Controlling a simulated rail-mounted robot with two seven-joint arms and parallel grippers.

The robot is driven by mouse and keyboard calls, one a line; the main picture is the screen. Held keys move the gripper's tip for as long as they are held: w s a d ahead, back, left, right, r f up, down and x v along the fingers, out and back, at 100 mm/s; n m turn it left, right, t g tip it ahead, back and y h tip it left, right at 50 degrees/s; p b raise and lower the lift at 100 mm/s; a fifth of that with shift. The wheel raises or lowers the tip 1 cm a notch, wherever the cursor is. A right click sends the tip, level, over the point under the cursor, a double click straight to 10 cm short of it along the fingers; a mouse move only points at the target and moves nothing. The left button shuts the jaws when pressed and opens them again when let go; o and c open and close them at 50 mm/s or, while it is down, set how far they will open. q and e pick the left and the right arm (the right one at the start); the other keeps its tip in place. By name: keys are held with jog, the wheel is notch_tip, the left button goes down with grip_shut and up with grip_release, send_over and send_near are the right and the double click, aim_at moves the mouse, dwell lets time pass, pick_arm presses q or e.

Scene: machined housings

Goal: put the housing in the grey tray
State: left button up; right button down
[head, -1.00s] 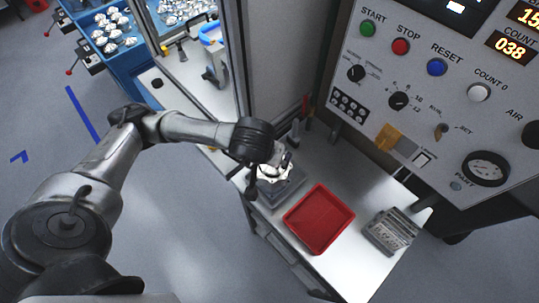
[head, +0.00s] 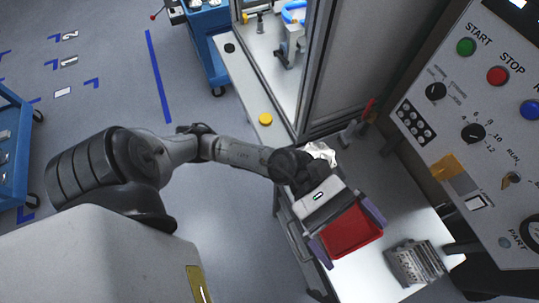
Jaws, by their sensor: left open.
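The housing (head: 320,152) is a pale, shiny metal part on the white bench, partly hidden behind the wrist of my left arm. The grey tray cannot be made out now; my left wrist and hand cover the place beside the housing where it showed earlier. My left gripper (head: 350,238) is open and empty, its two purple-grey fingers spread on either side of the red tray (head: 352,232), as seen from above. Its height over the tray is hard to tell. My right gripper is not in view.
A ridged grey metal block (head: 416,262) stands right of the red tray. The control panel (head: 470,120) rises at the right. A glazed enclosure's post (head: 315,70) stands behind the housing. A yellow button (head: 265,119) sits on the bench's left strip.

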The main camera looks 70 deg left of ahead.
pick_arm(q)
jog(key=w+a+r+n+t+y, duration=0.1)
jog(key=w+a+n+t+y, duration=0.25)
jog(key=n+t, duration=0.75)
jog(key=w+a+n+t+y, duration=0.4)
jog(key=n+t, duration=0.3)
jog(key=n, duration=0.8)
jog(key=a+f+n+y, duration=0.7)
jog(key=n+y, duration=0.4)
jog(key=n, duration=0.2)
jog(key=s+a+f+n+g+y, duration=0.25)
jog(key=f+n+g, duration=0.25)
jog(key=f, duration=0.3)
jog(key=s+a+f+n+g+y, duration=0.1)
jog(key=s+f+n+g, duration=0.2)
jog(key=f+n+g, duration=0.3)
jog(key=s+d+f+n+g+h, duration=0.1)
jog(key=s+f+n+g+h, duration=0.1)
jog(key=s+f+g, duration=0.4)
jog(key=s+f+n, duration=0.1)
jog(key=s+f, duration=0.2)
jog(key=s, duration=0.2)
jog(key=shift+s+d, duration=0.15)
jog(key=shift+s, duration=0.15)
notch_tip(320, 180, up, 17)
jog(key=p, duration=1.7)
jog(key=shift+r, duration=0.15)
